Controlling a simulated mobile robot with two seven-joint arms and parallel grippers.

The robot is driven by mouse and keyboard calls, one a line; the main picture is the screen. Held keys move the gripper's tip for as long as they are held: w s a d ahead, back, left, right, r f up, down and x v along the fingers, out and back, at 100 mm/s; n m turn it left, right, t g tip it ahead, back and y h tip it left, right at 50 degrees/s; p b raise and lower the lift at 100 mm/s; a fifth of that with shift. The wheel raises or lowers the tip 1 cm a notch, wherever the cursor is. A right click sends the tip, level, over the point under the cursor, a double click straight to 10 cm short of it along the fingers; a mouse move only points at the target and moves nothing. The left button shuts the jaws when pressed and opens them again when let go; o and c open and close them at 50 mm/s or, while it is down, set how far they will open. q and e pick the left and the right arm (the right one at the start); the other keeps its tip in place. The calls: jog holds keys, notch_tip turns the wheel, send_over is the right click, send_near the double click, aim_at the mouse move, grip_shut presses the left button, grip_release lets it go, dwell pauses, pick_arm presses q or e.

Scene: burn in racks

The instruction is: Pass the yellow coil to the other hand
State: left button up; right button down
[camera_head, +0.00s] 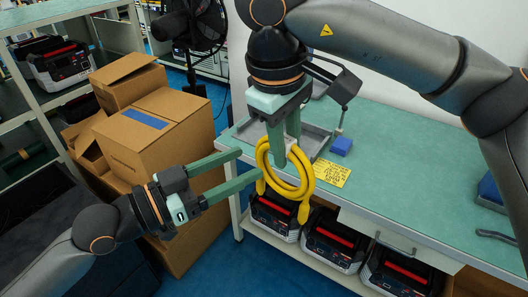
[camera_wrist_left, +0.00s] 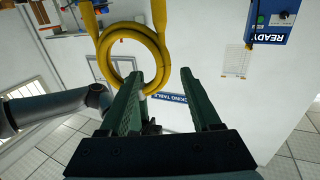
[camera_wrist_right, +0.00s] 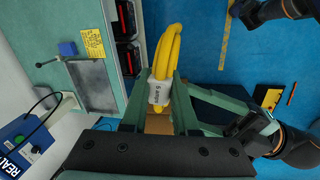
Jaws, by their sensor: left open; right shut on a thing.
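The yellow coil (camera_head: 291,184) hangs from my right gripper (camera_head: 287,150), whose fingers point down and are shut on it. In the right wrist view the coil (camera_wrist_right: 167,55) sits between the fingers, held at a pale printed band (camera_wrist_right: 158,92). My left gripper (camera_head: 250,168) is open, its two fingers pointing right toward the coil's left side. In the left wrist view the coil (camera_wrist_left: 103,50) is beyond the tip of the left finger and overlaps it. I cannot tell whether they touch. The space between the left fingers looks empty.
Below is a green-topped table (camera_head: 400,180) with a grey tray (camera_head: 312,140), a blue block (camera_head: 341,146) and a yellow label (camera_head: 331,173). Black-and-red units (camera_head: 335,242) stand on its lower shelf. Cardboard boxes (camera_head: 150,135) are stacked behind my left gripper.

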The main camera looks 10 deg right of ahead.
aim_at(257, 157)
pick_arm(q)
jog(key=shift+x, duration=2.95)
jog(key=c, duration=0.8)
jog(key=shift+s, duration=0.1)
grip_shut()
jog(key=shift+d+r, duration=0.1)
pick_arm(e)
jog(key=c, duration=1.1)
grip_release()
jog(key=o, duration=0.5)
jog(key=shift+r, duration=0.1)
